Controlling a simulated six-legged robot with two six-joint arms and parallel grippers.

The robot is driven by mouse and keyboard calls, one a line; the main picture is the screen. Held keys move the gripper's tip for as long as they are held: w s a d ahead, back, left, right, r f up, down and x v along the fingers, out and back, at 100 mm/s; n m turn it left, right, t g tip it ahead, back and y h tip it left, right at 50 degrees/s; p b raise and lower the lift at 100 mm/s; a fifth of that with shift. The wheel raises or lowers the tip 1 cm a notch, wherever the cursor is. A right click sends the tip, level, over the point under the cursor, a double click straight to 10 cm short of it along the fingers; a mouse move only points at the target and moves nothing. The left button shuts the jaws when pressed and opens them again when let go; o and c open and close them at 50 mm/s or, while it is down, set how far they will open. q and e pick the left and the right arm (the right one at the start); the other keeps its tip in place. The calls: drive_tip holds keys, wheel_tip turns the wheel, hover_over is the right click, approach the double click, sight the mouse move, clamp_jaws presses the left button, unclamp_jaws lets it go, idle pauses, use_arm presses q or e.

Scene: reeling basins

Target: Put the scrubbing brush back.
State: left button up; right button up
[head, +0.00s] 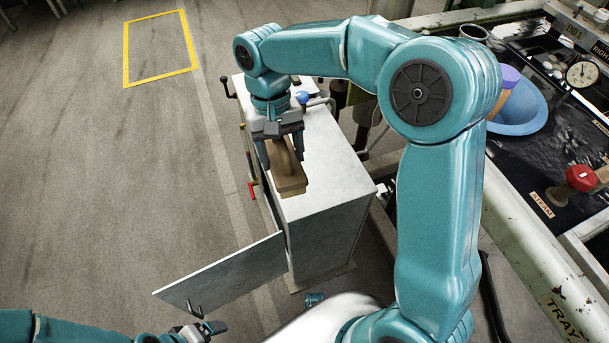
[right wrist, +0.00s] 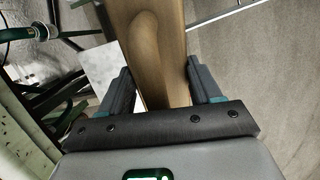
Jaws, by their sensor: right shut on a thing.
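The scrubbing brush (head: 288,180) is a brown wooden block. My right gripper (head: 282,155) is shut on it, with a finger on each side, at the left edge of a white cabinet's top (head: 335,170) in the head view. I cannot tell whether the brush touches the cabinet. In the right wrist view the brush (right wrist: 150,50) reaches up out of the frame between the fingers (right wrist: 158,88). Its bristles are not visible. My left gripper (head: 205,329) is low at the bottom left, partly seen, away from the brush; its jaws are unclear.
The cabinet's door (head: 230,277) stands open toward the lower left. A red handle (head: 252,190) is on its left side. At right is a basin bench with a blue bowl (head: 518,112), a gauge (head: 582,73) and a red knob (head: 580,178). Floor at left is clear, with a yellow outline (head: 127,50).

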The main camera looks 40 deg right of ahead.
drive_tip(key=w+d+r+n+t+p, duration=0.1)
drive_tip(key=w+d+r, duration=0.2)
drive_tip(key=d, duration=0.2)
drive_tip(key=w+d+r+t+p, duration=0.1)
drive_tip(key=w+d+r+t, duration=0.1)
drive_tip(key=w+d, duration=0.15)
use_arm(q)
wheel_tip(320, 180, down, 4)
drive_tip(key=b, duration=0.5)
drive_tip(key=shift+f, duration=0.15)
use_arm(e)
drive_tip(key=shift+h, duration=0.4)
drive_tip(key=f, duration=1.3)
drive_tip(key=d+f, duration=0.1)
drive_tip(key=f, duration=0.5)
drive_tip(key=shift+s+f, duration=0.4)
drive_tip(key=shift+f, duration=0.1)
drive_tip(key=o, duration=1.1)
drive_tip(key=shift+f, duration=0.15)
drive_tip(key=o, duration=0.5)
use_arm(q)
drive_tip(key=shift+f, duration=0.1)
